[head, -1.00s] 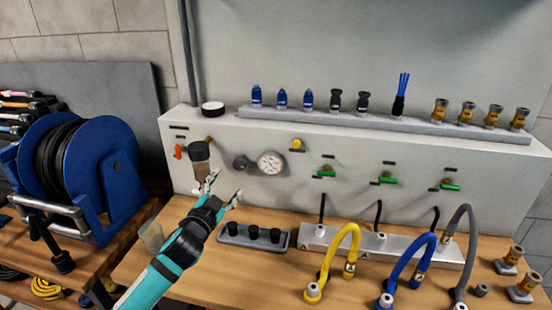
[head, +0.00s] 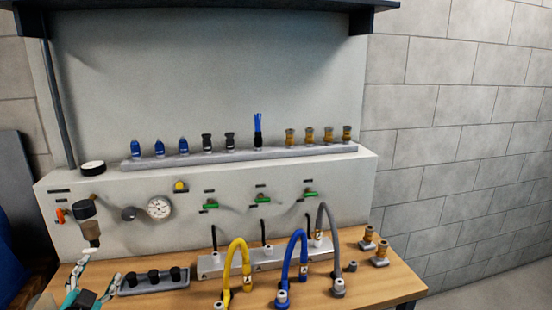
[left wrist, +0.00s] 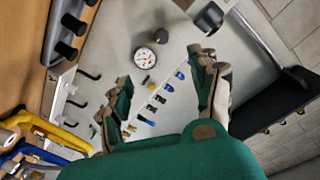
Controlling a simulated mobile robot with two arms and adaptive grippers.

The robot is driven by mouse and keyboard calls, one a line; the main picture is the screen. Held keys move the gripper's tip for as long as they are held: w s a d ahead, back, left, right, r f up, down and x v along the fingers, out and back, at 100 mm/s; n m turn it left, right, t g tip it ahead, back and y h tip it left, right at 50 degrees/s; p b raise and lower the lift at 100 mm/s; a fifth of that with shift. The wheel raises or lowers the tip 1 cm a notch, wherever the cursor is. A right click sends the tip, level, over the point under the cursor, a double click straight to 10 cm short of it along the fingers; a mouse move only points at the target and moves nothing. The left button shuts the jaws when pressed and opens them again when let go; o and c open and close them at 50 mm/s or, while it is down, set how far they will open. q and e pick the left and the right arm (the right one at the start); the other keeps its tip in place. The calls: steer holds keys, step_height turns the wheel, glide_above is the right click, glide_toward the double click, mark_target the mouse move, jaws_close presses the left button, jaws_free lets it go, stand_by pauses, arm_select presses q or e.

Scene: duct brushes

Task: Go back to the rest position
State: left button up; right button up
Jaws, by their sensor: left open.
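My left gripper (head: 98,277) is at the lower left of the head view, in front of the panel's left end and left of the black-peg tray. Its fingers are spread with nothing between them. In the left wrist view the open fingers (left wrist: 165,95) frame the grey panel, with the round gauge (left wrist: 145,59) and a row of blue and black fittings beyond them. The gauge also shows in the head view (head: 159,208). My right gripper is in neither view.
Yellow (head: 236,268), blue (head: 291,264) and grey (head: 334,252) hoses arch over the bench front. A small tray (head: 153,290) holds black pegs. A ledge (head: 245,155) carries several fittings and a blue brush (head: 258,130). A dark shelf (head: 200,5) overhangs the wall. Floor at right is clear.

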arm_select(q)
steer(key=s+d+f+n+g+h, duration=0.1)
steer(key=s+d+f+g, duration=0.35)
steer(key=s+f, duration=0.3)
steer(key=s+d+f+n+g, duration=0.25)
steer(key=s+d+f, duration=0.25)
steer(key=s+f, duration=0.25)
steer(key=s+d+f+g+h, duration=0.25)
steer(key=s+d, duration=0.25)
steer(key=s, duration=0.4)
steer(key=s+d+f+g+h, duration=0.1)
steer(key=s+d+f+g, duration=0.3)
steer(key=s, duration=0.4)
step_height(320, 180, down, 24)
steer(key=s+d+g, duration=0.1)
steer(key=d+g, duration=0.1)
steer(key=s+a+f, duration=0.1)
steer(key=s+f, duration=0.7)
steer(key=f, duration=0.1)
steer(key=s+a+f, duration=0.2)
steer(key=s+f, duration=0.6)
steer(key=s, duration=0.1)
steer(key=shift+s+a+f+m+g+y, duration=0.25)
steer(key=shift+s+f+m+g+y, duration=0.1)
steer(key=shift+m+g, duration=0.1)
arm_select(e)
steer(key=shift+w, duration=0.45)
